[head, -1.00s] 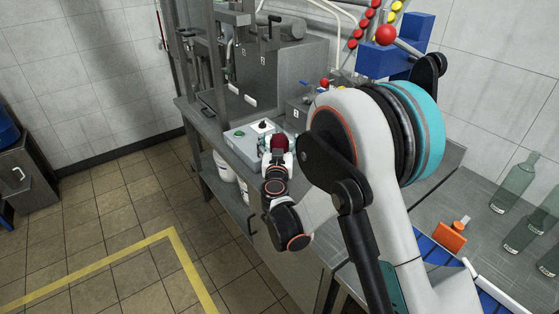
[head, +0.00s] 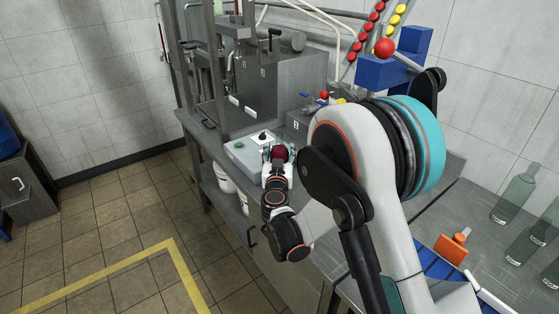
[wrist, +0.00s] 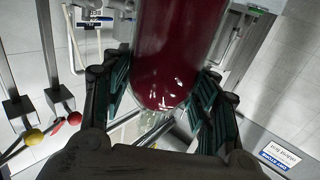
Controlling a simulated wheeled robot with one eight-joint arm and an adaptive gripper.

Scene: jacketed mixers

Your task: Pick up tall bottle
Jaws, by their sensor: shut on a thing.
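The tall bottle shows as a dark red, glossy cylinder (wrist: 170,45) in the wrist view, with a clear, glassy end below the red part. Its upper end runs out of the picture. My gripper (wrist: 164,92) has its dark green-black fingers closed on either side of the bottle. In the head view my gripper (head: 278,163) is over the workbench, beside a light grey control box, and a small dark red part of the bottle (head: 280,152) shows at its fingers. My gripper hides much of the bottle there.
The control box (head: 240,148) has a green button and a dark knob. Grey machinery (head: 285,85) stands behind. Several greenish bottles (head: 516,190) and an orange item (head: 452,246) are on the right-hand bench. Open tiled floor (head: 110,225) lies left.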

